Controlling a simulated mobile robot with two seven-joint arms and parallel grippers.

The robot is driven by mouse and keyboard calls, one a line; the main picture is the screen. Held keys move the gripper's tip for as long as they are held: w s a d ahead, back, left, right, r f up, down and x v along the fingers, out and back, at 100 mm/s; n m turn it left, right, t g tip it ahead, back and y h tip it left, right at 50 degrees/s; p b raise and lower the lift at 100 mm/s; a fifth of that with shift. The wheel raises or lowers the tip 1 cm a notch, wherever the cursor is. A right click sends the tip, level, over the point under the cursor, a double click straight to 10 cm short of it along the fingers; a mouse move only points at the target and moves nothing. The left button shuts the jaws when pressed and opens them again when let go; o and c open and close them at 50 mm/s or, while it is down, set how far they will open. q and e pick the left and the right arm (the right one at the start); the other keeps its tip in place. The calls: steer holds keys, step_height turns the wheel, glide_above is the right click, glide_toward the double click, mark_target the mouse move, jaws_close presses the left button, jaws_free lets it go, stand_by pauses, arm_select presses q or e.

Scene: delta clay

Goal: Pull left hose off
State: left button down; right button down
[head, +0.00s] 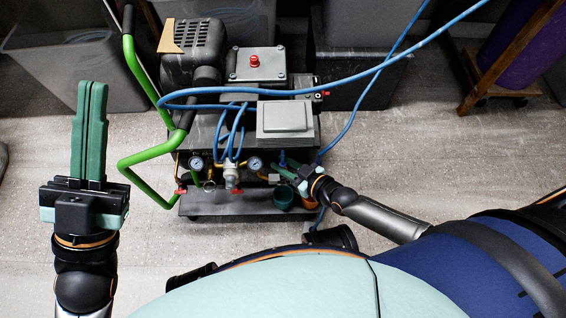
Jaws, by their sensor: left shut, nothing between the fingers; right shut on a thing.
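A compressor (245,140) stands on the floor in the middle, with two round gauges (197,162) on its front. A long blue hose (250,91) loops across its top and leaves at the upper right. A second blue hose (350,124) runs down its right side and passes behind my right gripper. My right gripper (278,169) is shut at the front right of the compressor, beside a short blue hose piece (283,158). Its fingers hide most of what they hold. My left gripper (93,86) is shut and empty, pointing up, well left of the compressor.
A green tube handle (148,153) sticks out on the compressor's left side. Grey bins (75,65) and a wooden stand (508,60) are behind.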

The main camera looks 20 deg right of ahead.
step_height(320, 180, up, 3)
steer(key=p, duration=0.3)
stand_by(0.4)
steer(key=c, duration=0.7)
jaws_free()
steer(key=shift+f, duration=0.15)
